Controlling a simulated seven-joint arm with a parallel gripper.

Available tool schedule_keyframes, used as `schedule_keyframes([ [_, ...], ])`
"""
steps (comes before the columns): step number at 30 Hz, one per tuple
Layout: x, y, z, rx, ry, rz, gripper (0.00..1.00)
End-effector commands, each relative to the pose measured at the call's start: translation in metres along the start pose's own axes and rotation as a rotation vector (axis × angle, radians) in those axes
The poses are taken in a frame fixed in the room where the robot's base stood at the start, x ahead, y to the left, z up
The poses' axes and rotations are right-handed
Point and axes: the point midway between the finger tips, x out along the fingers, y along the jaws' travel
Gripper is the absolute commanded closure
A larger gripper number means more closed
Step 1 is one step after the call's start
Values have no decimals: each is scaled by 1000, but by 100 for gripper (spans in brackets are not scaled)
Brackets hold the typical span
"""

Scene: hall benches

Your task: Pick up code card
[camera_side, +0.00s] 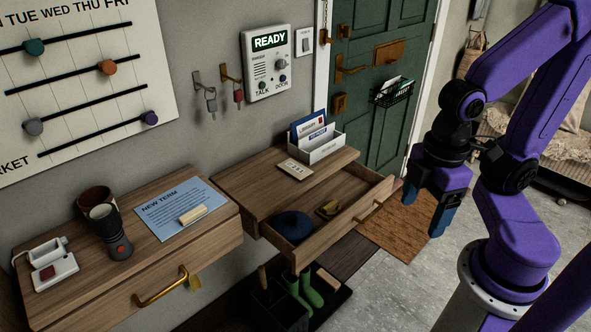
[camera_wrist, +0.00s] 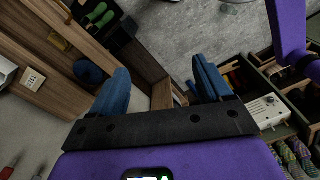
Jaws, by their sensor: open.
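The code card (camera_side: 295,169) is a small cream card with dark characters. It lies flat on the right wooden bench top, in front of the white letter holder. In the wrist view the code card (camera_wrist: 33,79) shows at the left edge, outside the jaws. My gripper (camera_side: 424,208) has blue fingers and points down to the right of the bench, well apart from the card. In the wrist view my gripper (camera_wrist: 160,72) is open and empty between its two fingers.
The bench's drawer (camera_side: 350,219) is pulled out, holding a dark blue round item (camera_side: 292,225) and a yellowish item (camera_side: 328,209). The letter holder (camera_side: 318,146) stands behind the card. A wall intercom (camera_side: 267,66) reads READY.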

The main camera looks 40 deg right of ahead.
Motion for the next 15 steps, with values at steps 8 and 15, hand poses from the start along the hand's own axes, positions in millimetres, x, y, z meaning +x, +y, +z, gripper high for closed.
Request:
schedule_keyframes([
  [8,0,2,-3,8,0,0,21],
  [15,-8,37,-48,146,9,5,21],
])
